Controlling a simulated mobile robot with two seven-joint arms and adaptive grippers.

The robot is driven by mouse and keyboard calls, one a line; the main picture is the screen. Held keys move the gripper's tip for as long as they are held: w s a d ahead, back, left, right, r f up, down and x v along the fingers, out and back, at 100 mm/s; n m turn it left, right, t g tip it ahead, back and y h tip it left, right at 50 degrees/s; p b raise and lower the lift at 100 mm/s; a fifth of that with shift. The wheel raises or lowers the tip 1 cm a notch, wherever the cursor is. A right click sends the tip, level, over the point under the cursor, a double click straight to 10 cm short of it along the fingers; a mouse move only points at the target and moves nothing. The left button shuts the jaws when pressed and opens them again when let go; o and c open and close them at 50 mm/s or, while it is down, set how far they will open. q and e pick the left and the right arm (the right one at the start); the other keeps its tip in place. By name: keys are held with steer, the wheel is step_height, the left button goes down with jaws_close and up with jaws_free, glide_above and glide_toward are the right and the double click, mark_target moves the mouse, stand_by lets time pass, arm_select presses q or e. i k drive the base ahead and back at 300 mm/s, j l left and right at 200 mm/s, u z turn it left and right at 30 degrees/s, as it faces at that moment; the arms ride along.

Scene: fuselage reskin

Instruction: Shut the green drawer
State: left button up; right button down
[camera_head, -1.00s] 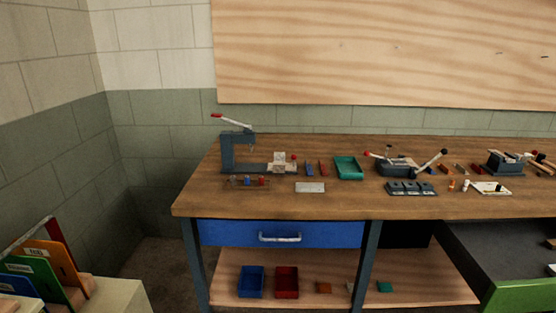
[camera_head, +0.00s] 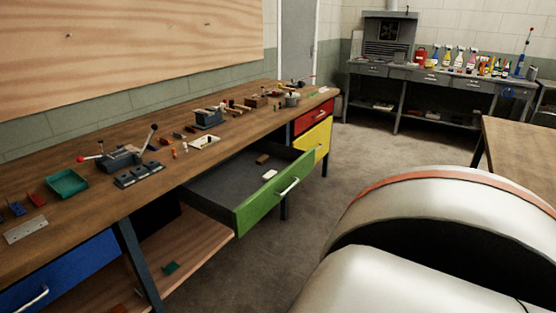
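The green drawer (camera_head: 262,205) is pulled well out from under the wooden workbench. Its green front with a pale bar handle (camera_head: 288,187) faces the floor aisle at the right. Inside its dark tray lie a brown block (camera_head: 262,160) and a small white item (camera_head: 270,175). Neither of my grippers shows in the view.
The workbench (camera_head: 110,207) carries a green tray (camera_head: 67,184), clamps and small parts. A blue drawer (camera_head: 60,272) is at left, with red (camera_head: 313,117) and yellow (camera_head: 314,142) drawers beyond. A large pale curved body (camera_head: 430,240) fills the lower right. Floor (camera_head: 335,170) lies between.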

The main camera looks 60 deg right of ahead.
mark_target(233, 192)
steer(key=z, duration=1.85)
